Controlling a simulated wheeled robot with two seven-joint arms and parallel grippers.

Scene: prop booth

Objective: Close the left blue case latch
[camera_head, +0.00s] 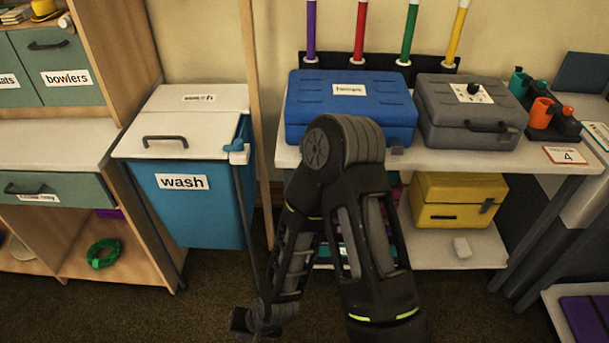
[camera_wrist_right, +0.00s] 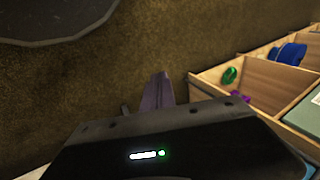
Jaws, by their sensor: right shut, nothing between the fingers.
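The blue case (camera_head: 310,108) lies with its lid down on the table, with a white label on top. A small grey latch (camera_head: 397,151) shows low on its front at the right. The left part of the front, where the left latch would be, is hidden behind my right arm, so I cannot tell its state. My right gripper (camera_head: 238,321) is low over the floor, well below and left of the case. It is shut and empty, touching nothing that I can see. My left gripper is out of view.
A grey case (camera_head: 460,105) stands right of the blue one. A yellow case (camera_head: 458,203) is on the shelf below. A blue wash bin (camera_head: 190,212) with a white lid and a wooden post (camera_head: 256,90) stand to the left. Coloured sticks rise behind the cases.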

